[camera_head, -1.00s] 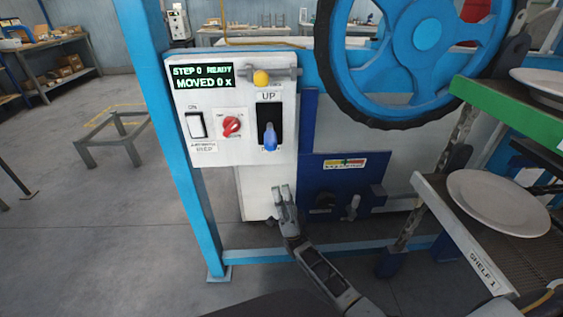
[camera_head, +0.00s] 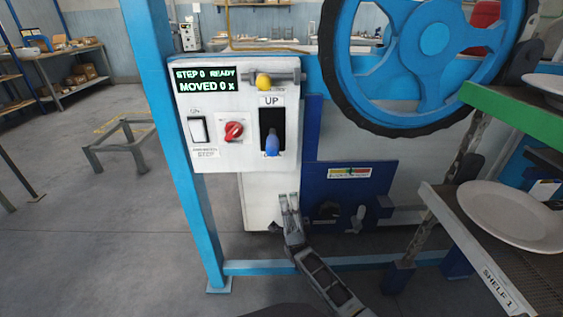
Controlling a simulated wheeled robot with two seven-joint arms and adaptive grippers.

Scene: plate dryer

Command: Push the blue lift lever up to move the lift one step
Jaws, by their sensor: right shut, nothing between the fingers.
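The blue lift lever (camera_head: 272,145) sits low in its black slot under the UP label, on the white control panel (camera_head: 225,163). The panel's display (camera_head: 208,80) reads "STEP 0 READY" and "MOVED 0 x". My right gripper (camera_head: 289,202) is below the panel and a little right of the lever's line. Its fingers point up, close together, shut and empty. It looks apart from the lever. My left gripper is not in view.
A red knob (camera_head: 233,131), a white switch (camera_head: 198,129) and a yellow ball (camera_head: 263,81) are on the panel. A blue post (camera_head: 163,125) stands left of it, a blue wheel (camera_head: 428,45) to the right. Shelves with plates (camera_head: 512,215) are at the right.

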